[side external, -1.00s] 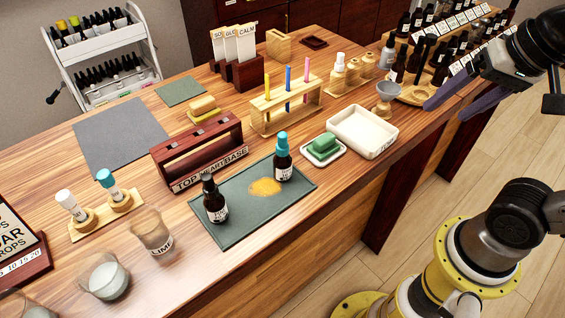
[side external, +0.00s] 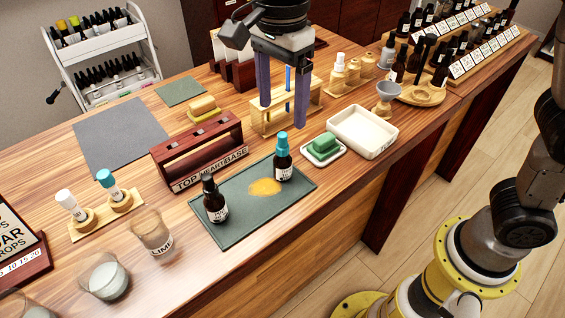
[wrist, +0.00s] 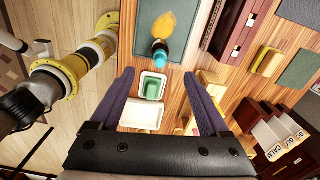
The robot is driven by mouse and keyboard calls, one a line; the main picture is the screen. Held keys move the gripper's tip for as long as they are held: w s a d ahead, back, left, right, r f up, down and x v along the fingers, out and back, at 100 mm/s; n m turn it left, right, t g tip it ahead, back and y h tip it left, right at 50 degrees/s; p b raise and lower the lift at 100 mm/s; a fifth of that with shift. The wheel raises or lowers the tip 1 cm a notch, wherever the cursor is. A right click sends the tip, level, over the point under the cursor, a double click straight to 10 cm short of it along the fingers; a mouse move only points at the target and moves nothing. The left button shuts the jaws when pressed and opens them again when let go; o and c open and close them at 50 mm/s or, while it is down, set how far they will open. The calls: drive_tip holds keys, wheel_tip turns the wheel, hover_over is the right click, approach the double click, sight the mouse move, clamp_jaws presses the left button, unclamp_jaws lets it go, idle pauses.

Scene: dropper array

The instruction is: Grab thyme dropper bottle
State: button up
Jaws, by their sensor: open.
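My gripper (side external: 283,115) is open and empty, pointing down above the test tube rack, with purple fingers spread. It also shows in the wrist view (wrist: 158,73). No label readable as thyme shows, so I cannot tell which bottle is the thyme dropper. A dark bottle with a teal dropper cap (side external: 283,165) stands upright on the green mat (side external: 237,228); its teal cap (wrist: 160,47) lies beyond the fingertips in the wrist view. A dark bottle with a black cap (side external: 215,203) stands at the mat's left end. Several dark bottles (side external: 439,68) stand in tiered rows at the back right.
A wooden rack (side external: 258,123) with coloured tubes stands under my gripper. A red-brown holder (side external: 192,167) stands behind the mat. Two glasses (side external: 150,235) (side external: 106,277) stand front left.

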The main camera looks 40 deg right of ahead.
sight(283, 149)
wheel_tip(283, 149, down, 13)
drive_tip(key=shift+d+f, duration=0.1)
drive_tip(key=shift+f, duration=0.05)
clamp_jaws()
idle(0.8)
